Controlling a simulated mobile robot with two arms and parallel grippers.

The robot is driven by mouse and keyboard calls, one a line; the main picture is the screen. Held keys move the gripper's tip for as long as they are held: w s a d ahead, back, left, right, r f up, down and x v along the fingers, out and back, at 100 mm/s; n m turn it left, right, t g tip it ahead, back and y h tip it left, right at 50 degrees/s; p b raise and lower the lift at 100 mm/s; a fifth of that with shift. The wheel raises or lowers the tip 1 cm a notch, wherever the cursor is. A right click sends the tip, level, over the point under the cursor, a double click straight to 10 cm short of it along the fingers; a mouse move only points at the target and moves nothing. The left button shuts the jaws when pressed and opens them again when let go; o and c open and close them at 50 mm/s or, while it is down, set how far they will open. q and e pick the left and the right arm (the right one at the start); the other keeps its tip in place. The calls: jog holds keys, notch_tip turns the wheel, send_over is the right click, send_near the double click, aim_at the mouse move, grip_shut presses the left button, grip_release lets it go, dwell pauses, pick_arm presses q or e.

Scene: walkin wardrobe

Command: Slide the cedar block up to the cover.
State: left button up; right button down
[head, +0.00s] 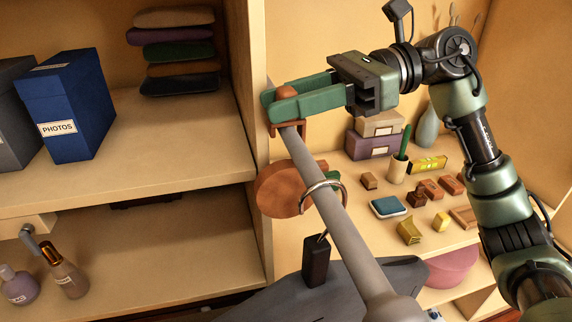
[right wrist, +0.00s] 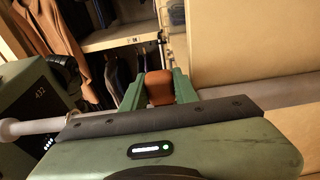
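The cedar block (head: 286,93) is an orange-brown piece with a rounded top, sitting on the grey rod (head: 325,195); a brown lower part straddles the rod. My right gripper (head: 290,97) has its green fingers on both sides of the block's top and looks shut on it. The right wrist view shows the block (right wrist: 160,87) between the fingers (right wrist: 159,90). The cover seems to be the dark grey garment shape (head: 355,282) under the nearer part of the rod, apart from the block. A metal ring (head: 323,198) around the rod lies between them. My left gripper is not in view.
A dark tag (head: 315,262) hangs below the ring. A reddish-brown round thing (head: 285,188) shows behind the rod. Shelves on the left hold a blue photo box (head: 68,108) and folded clothes (head: 175,50). The right shelf holds small boxes (head: 375,137) and several small blocks.

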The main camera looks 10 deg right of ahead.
aim_at(306, 153)
dwell(0.8)
jog(key=shift+s+b, duration=0.6)
jog(key=shift+s, duration=0.1)
jog(key=shift+s+d+r+b, duration=0.1)
jog(key=shift+s+b, duration=0.6)
jog(key=shift+s, duration=0.85)
jog(key=shift+s+d+b, duration=0.1)
jog(key=shift+s+b, duration=0.55)
jog(key=shift+s, duration=0.85)
jog(key=c, duration=1)
grip_release()
